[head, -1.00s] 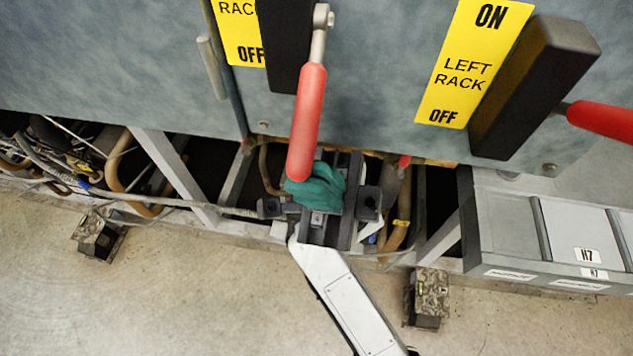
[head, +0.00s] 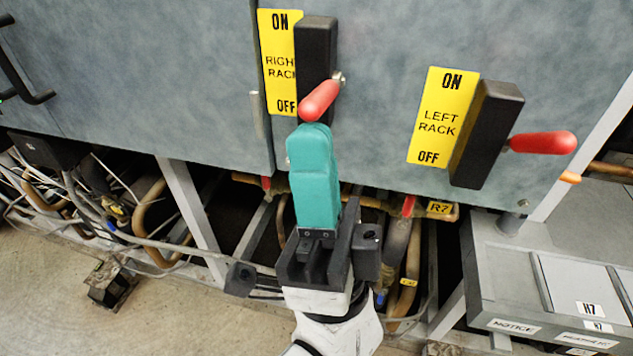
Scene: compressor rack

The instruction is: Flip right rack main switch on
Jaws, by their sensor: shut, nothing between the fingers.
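The right rack switch is a black box (head: 317,45) with a red handle (head: 320,101), beside a yellow ON/OFF label (head: 279,60) that reads "RIGHT RACK", partly covered by the box. The handle sticks out towards the camera from the lower part of the box, near the OFF end. My gripper (head: 310,135) is shut and empty, with teal fingers pointing up. Its tips are just below the red handle's free end in the head view. I cannot tell whether they touch it.
The left rack switch (head: 486,135) stands to the right, its red handle (head: 543,142) sticking out rightward. A grey cabinet (head: 560,280) is at the lower right. Pipes and cables (head: 150,215) run under the grey panel (head: 400,45).

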